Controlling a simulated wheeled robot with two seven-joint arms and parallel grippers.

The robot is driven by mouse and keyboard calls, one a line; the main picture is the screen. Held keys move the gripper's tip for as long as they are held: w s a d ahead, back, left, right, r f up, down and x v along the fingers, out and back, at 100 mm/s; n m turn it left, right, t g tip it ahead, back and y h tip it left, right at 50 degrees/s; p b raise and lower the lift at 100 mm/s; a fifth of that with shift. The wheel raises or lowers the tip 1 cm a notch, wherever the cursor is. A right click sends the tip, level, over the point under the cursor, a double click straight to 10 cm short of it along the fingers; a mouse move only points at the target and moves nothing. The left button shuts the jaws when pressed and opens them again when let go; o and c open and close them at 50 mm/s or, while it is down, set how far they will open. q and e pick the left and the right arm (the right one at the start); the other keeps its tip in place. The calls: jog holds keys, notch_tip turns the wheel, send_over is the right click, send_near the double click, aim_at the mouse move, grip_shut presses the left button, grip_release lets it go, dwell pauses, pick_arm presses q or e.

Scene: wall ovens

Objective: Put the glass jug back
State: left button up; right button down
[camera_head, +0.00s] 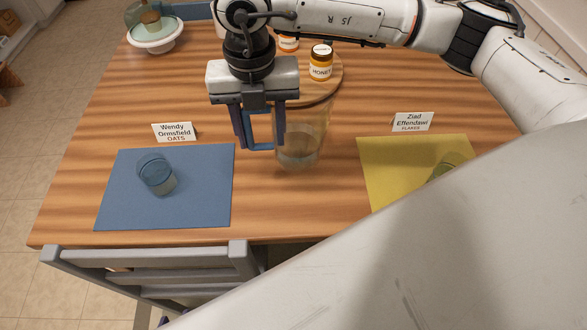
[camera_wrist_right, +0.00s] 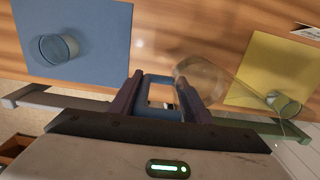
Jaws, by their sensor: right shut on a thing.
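The clear glass jug (camera_head: 302,138) is over the middle of the wooden table, in front of the round board, and looks upright. My right gripper (camera_head: 258,138) is shut on its blue handle, at the jug's left side. In the right wrist view the gripper (camera_wrist_right: 160,98) has the blue handle between its fingers, with the jug's round glass (camera_wrist_right: 205,80) beside it. I cannot tell whether the jug's base touches the table. My left gripper is not in view.
A round wooden board (camera_head: 333,82) holds honey jars (camera_head: 320,63). A blue mat (camera_head: 205,190) and a yellow mat (camera_head: 380,160) each hold a glass, with name cards behind. A white cake stand (camera_head: 155,44) stands back left. A grey chair (camera_head: 150,258) is at the front edge.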

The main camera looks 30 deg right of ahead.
notch_tip(320, 180, down, 9)
jog(key=shift+p, duration=0.45)
jog(key=shift+w+f, duration=0.1)
jog(key=shift+f, duration=0.3)
jog(key=shift+f, duration=0.1)
jog(key=c, duration=1)
grip_release()
jog(key=shift+f, duration=0.1)
